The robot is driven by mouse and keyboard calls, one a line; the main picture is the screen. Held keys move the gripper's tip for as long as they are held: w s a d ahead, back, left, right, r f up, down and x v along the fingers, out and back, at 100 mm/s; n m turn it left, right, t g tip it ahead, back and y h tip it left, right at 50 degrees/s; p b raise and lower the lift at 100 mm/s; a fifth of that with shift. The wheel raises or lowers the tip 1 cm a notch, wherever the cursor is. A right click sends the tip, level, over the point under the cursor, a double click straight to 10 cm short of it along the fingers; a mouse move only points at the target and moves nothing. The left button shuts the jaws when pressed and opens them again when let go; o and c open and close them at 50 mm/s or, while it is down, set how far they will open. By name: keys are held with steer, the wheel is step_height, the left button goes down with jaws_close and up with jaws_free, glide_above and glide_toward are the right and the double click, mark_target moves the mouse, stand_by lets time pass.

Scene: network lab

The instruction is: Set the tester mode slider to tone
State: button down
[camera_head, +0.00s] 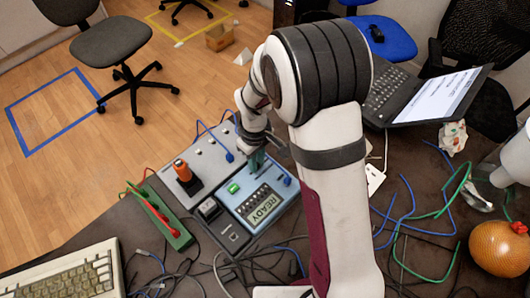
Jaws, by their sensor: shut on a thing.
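The tester (247,216) is a blue box on the dark table, with a display reading "READY", a row of small dark switches and a green button (233,188). My gripper (257,160) reaches down to the tester's far edge, above the display. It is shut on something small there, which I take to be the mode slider. The slider knob and its mode labels are hidden by the gripper and too small to read, so I cannot tell its setting.
A grey panel with an orange-handled part (182,170) stands left of the tester. A green strip (160,215) with a red lead lies farther left. Loose cables cover the front and right. A keyboard (65,277), laptop (385,92) and orange ball (499,248) are around.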

mark_target(251, 173)
steer(key=shift+s+a, duration=0.75)
steer(key=c, duration=0.8)
jaws_free()
steer(key=shift+r, duration=0.1)
step_height(251, 173, up, 16)
steer(key=shift+f, duration=0.15)
